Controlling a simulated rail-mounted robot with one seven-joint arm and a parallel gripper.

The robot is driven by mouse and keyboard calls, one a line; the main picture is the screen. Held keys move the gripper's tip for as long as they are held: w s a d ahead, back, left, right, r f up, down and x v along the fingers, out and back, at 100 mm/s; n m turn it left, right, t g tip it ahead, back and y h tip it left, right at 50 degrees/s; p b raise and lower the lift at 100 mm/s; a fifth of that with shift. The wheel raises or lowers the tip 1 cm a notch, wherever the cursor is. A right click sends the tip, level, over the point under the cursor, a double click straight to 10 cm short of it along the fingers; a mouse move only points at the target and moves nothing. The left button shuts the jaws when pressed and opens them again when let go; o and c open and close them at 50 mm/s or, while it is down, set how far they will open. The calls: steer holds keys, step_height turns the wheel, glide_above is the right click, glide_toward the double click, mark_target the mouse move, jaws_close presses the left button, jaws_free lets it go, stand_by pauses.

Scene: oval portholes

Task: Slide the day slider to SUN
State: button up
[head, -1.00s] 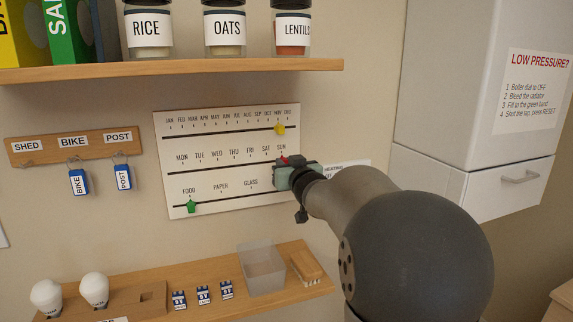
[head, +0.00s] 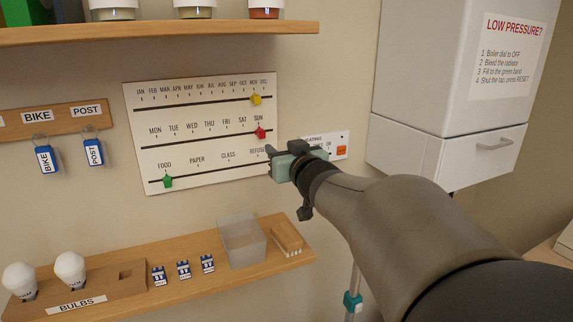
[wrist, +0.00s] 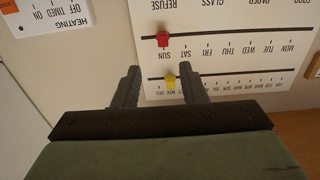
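The white calendar board (head: 215,178) on the wall has three dark slider tracks. The day slider is a red pointer (head: 261,132) at the right end of the middle track, directly under the SUN label (head: 258,124). In the wrist view, which is upside down, the red pointer (wrist: 163,39) lines up with SUN (wrist: 163,54). My gripper (head: 270,157) is at the board's lower right edge, below and right of the red pointer and apart from it. In the wrist view my gripper (wrist: 159,72) is open, with nothing held between its two separated fingers.
A yellow pointer (head: 256,98) sits near NOV on the month track, and a green pointer (head: 168,181) under FOOD. A heating panel (head: 338,147) is behind my gripper. A shelf (head: 180,275) with a clear bin (head: 243,240) is below; a white boiler (head: 430,90) is right.

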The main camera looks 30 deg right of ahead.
steer(key=s, duration=0.6)
steer(key=shift+a, duration=0.25)
steer(key=shift+w, duration=0.1)
steer(key=s+a+f+m+g, duration=0.1)
steer(key=s+a+f+g, duration=0.15)
steer(key=f, duration=0.35)
steer(key=s+a+f+g+h, duration=0.1)
steer(key=f+g, duration=0.2)
steer(key=f, duration=0.3)
steer(key=s+a+f+m+g, duration=0.1)
steer(key=s+a+f+g, duration=0.15)
steer(key=f, duration=0.35)
steer(key=s+a+f+n+g+y, duration=0.1)
steer(key=s+a+f+g, duration=0.3)
steer(key=s, duration=0.3)
steer(key=s+a+f+n+g+y, duration=0.1)
steer(key=s+a+f+n+g, duration=0.1)
steer(key=s+a+f+g, duration=0.3)
steer(key=s+a, duration=0.1)
steer(key=s, duration=0.1)
steer(key=shift+s+f+y, duration=0.3)
steer(key=shift+s+f, duration=0.05)
steer(key=shift+f, duration=0.05)
